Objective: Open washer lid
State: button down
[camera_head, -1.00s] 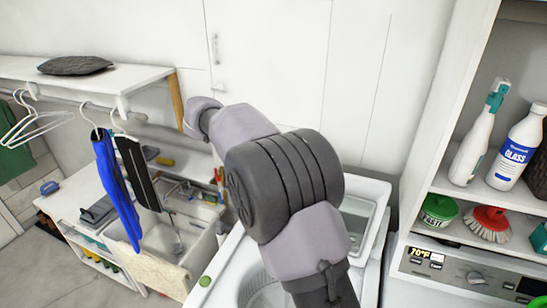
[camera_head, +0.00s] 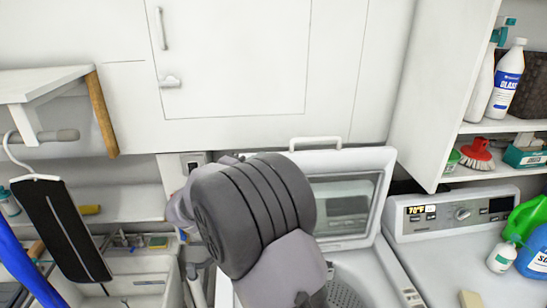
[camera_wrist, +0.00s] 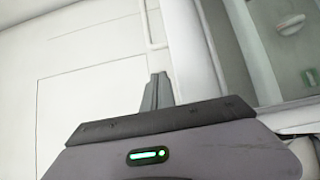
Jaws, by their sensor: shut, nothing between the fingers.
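The white washer lid (camera_head: 383,162) stands raised, roughly upright, at the back of the top-loading washer, with a window and a handle (camera_head: 316,142) on its top edge. The open drum (camera_head: 345,292) shows below it, partly behind my arm. In the wrist view my gripper (camera_wrist: 158,80) is shut and empty. It points up beside the lid's edge (camera_wrist: 192,50), with the lid window (camera_wrist: 265,45) to the right; I cannot tell whether they touch. In the head view my arm hides the gripper.
A control-panel machine (camera_head: 455,215) with bottles on top stands to the right, below open shelves (camera_head: 500,124). A sink (camera_head: 140,275) and a hanging black garment (camera_head: 62,230) are at left. A white cabinet (camera_head: 235,60) is behind.

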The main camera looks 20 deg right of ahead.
jog(key=x, duration=0.3)
jog(key=p+x, duration=0.1)
jog(key=x, duration=0.3)
jog(key=s+d+x, duration=0.1)
jog(key=x, duration=0.3)
jog(key=shift+a+p, duration=0.1)
jog(key=shift+p, duration=0.25)
jog(key=shift+s+f, duration=0.1)
